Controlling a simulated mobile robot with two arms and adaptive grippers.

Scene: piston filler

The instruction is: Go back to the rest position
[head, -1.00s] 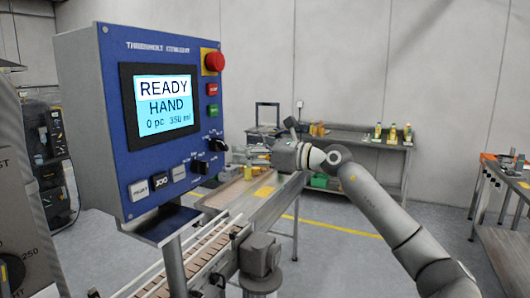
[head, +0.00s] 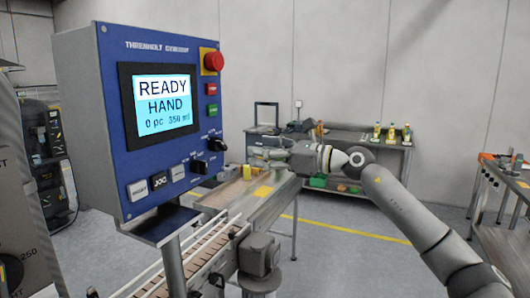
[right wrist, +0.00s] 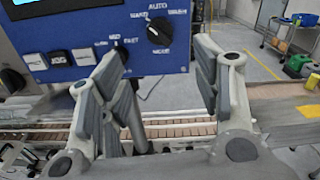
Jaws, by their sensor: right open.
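My right gripper (head: 262,150) is in front of the back bench, to the right of the blue control panel (head: 165,165). In the right wrist view the right gripper (right wrist: 160,75) is open, with nothing between its fingers. The panel's lower edge and a black selector knob (right wrist: 159,31) show beyond the fingers, and the gripper is apart from them. The panel screen (head: 163,103) reads READY, HAND. My left gripper is in no view.
A conveyor (head: 195,255) runs below the panel, with a metal table (head: 265,205) beyond it. A back bench (head: 350,140) holds several bottles. Another bench (head: 500,185) stands at the right. Open floor lies between.

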